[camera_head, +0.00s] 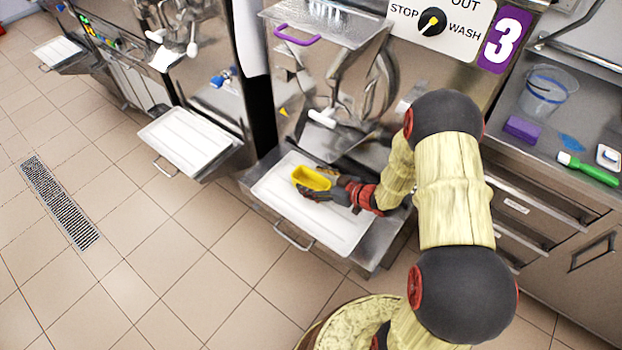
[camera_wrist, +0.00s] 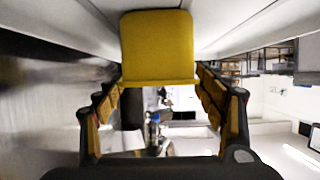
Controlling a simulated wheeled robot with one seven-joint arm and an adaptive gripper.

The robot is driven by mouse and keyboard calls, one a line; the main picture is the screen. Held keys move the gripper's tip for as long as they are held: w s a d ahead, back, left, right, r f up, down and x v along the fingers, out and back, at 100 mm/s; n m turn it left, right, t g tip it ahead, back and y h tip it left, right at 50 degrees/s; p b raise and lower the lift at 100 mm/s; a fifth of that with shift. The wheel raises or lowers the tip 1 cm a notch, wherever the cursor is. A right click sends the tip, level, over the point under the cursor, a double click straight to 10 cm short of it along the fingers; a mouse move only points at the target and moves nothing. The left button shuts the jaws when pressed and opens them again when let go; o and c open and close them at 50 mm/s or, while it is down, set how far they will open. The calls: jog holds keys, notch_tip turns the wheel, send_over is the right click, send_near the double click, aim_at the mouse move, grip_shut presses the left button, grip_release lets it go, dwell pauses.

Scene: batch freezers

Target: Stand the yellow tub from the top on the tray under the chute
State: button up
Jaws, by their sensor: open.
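The yellow tub (camera_head: 311,178) is over the white tray (camera_head: 330,236) of the machine marked 3, below its chute area. It looks upright, with its open top showing; I cannot tell from the head view alone whether its base touches the tray. My gripper (camera_head: 322,184) is open beside the tub, reaching in low from the right. In the wrist view the tub (camera_wrist: 157,48) fills the top middle, just beyond the spread fingers of my gripper (camera_wrist: 160,85), with a finger on each side. Any contact between fingers and tub is not clear.
A dispensing handle (camera_head: 322,118) and the steel front of the machine are close above the tray. A second white tray (camera_head: 190,140) is to the left. A counter at right holds a clear bucket (camera_head: 546,92), a purple sponge (camera_head: 522,130) and a green brush (camera_head: 594,173).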

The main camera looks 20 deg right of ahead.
jog(key=p+v, duration=0.3)
jog(key=v, duration=0.8)
jog(key=shift+f, duration=0.1)
